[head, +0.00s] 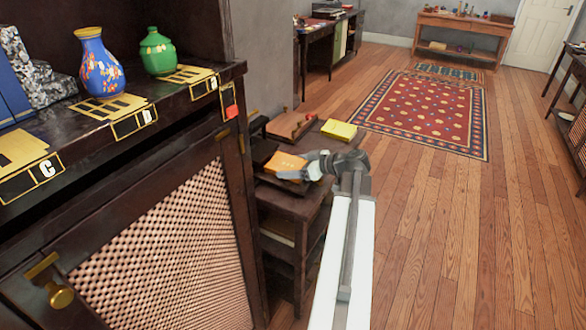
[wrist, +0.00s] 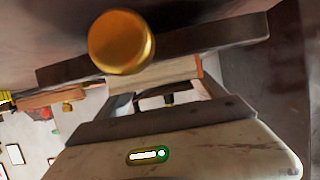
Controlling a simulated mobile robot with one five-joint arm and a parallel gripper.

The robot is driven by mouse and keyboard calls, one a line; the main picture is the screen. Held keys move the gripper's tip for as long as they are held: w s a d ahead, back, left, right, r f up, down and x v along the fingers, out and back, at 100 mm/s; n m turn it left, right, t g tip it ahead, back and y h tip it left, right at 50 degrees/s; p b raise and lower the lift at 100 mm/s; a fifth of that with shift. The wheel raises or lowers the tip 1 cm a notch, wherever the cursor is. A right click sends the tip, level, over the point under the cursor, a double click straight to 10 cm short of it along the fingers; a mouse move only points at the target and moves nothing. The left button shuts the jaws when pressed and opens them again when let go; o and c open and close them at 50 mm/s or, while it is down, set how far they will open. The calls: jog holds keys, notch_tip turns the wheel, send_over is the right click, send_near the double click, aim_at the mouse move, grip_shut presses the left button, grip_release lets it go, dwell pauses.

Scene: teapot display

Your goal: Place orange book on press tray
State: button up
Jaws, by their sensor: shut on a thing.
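The orange book (head: 285,164) is at the small dark side table, held at its right end by my gripper (head: 306,172). My gripper is shut on it. In the wrist view the book's pale page edge (wrist: 150,76) and a strip of orange cover show just beyond my fingers (wrist: 168,96). A dark flat board (head: 291,185), which looks like the press tray, lies under the book. I cannot tell whether the book rests on it or hangs just above it. A dark board also spans the wrist view (wrist: 235,35), with a round gold knob (wrist: 120,42) in front.
A yellow book (head: 339,130) lies at the table's back right. A red-handled thing (head: 303,126) lies behind the orange book. A dark cabinet (head: 110,190) with a blue vase (head: 99,62) and a green vase (head: 157,51) stands close on the left.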

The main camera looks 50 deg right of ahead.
jog(key=o, duration=1.5)
jog(key=shift+c, duration=0.2)
jog(key=shift+r, duration=0.1)
jog(key=p+v, duration=0.5)
jog(key=v, duration=0.6)
jog(key=shift+s+r, duration=0.15)
jog(key=shift+s, duration=0.1)
jog(key=shift+s+d, duration=0.1)
jog(key=shift+s, duration=0.15)
